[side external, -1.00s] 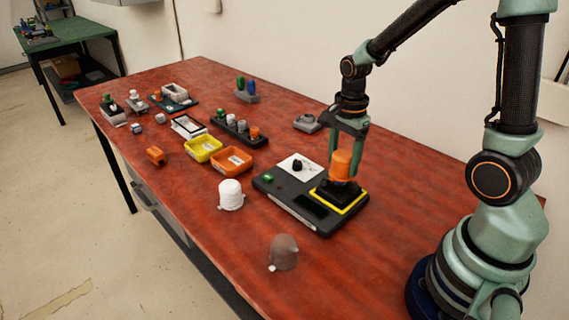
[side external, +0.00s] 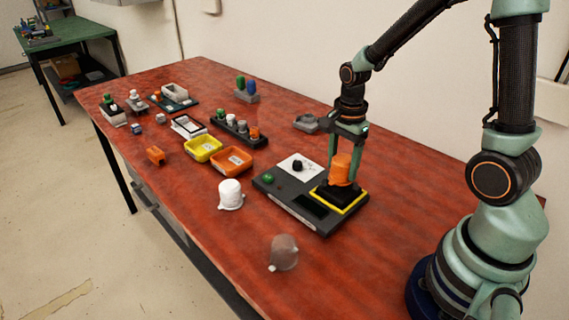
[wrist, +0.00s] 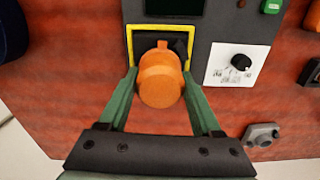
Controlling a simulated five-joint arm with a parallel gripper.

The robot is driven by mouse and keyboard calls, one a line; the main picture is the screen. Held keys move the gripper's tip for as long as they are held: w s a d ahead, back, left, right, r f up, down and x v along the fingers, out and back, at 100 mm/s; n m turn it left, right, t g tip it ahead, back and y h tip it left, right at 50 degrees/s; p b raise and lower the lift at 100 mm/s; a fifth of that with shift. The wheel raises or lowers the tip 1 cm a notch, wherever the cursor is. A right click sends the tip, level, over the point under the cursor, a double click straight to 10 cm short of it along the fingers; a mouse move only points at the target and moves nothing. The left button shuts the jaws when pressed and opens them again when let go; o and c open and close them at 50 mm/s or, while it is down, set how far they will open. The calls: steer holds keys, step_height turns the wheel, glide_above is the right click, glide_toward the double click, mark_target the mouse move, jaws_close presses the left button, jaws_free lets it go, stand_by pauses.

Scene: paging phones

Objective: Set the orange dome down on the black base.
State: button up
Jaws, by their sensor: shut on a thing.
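The orange dome (side external: 341,168) is upright between the fingers of my gripper (side external: 346,160). The dome also shows in the wrist view (wrist: 160,76), with a finger of my gripper (wrist: 160,92) on each side. The gripper is shut on it. The black base (side external: 338,197) sits inside the yellow square frame on the dark panel, directly under the dome.
The dark panel (side external: 290,205) bears a white dial plate (side external: 299,167) and a green button (side external: 268,178). A white dome (side external: 231,194) and a clear dome (side external: 284,253) stand in front. Yellow (side external: 202,149) and orange (side external: 232,160) bins lie left. The table's front right is bare.

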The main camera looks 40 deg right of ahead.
steer(key=shift+f, duration=1.3)
stand_by(1.3)
steer(key=o, duration=1.4)
steer(key=shift+o, duration=0.2)
steer(key=shift+r, duration=3.25)
